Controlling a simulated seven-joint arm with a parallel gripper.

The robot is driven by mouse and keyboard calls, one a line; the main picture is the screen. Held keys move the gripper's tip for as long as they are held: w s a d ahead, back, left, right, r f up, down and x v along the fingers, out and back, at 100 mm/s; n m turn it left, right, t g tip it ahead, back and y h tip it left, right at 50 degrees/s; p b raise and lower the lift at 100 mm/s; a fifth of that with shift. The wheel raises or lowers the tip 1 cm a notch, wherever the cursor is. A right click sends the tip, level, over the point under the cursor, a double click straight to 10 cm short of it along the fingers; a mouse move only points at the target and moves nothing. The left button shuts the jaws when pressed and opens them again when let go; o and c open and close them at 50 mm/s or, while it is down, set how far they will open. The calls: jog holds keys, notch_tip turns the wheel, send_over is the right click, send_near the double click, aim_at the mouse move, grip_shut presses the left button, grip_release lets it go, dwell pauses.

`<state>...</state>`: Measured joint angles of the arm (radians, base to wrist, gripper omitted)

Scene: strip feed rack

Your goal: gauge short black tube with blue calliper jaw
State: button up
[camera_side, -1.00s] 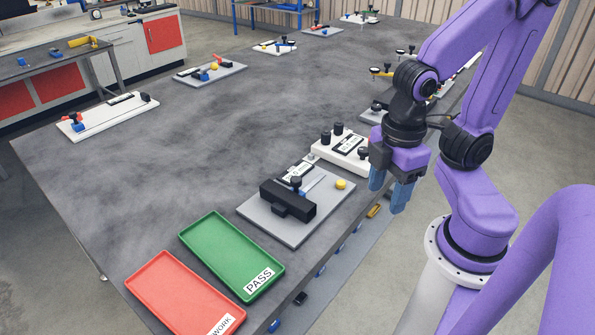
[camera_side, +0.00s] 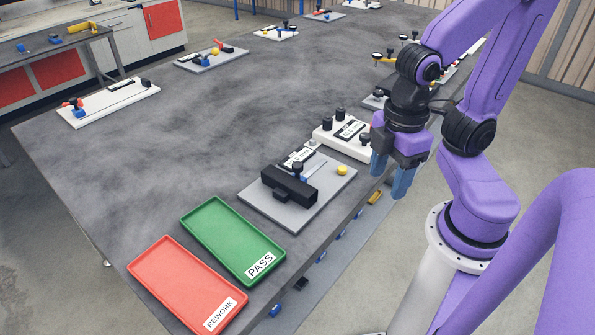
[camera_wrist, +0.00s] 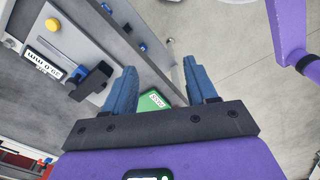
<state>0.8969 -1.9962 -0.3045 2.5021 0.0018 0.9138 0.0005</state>
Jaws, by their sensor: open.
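My gripper (camera_side: 391,180) is open and empty, hanging at the table's right edge; the wrist view shows its two blue fingers (camera_wrist: 160,72) apart. A grey gauge plate (camera_side: 330,194) lies left of it on the table, with a black block (camera_side: 288,187), a slim blue-grey jaw-like piece (camera_side: 314,170) and a yellow knob (camera_side: 342,170). In the wrist view the block (camera_wrist: 92,82) and a bit of blue (camera_wrist: 82,72) show left of the fingers. A small black piece (camera_side: 301,284), perhaps the short tube, sits in a strip beside the table edge; its shape is unclear.
A green PASS tray (camera_side: 209,240) and a red REWORK tray (camera_side: 157,281) lie at the front. A white plate (camera_side: 323,141) with black knobs stands behind the gauge. Several blue pieces (camera_side: 321,257) and a yellow piece (camera_side: 375,198) line the edge strip. The table's middle is clear.

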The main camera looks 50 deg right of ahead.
notch_tip(320, 180, up, 4)
jog(key=m, duration=2.2)
send_over(298, 164)
notch_tip(298, 164, down, 16)
jog(key=shift+f, duration=0.2)
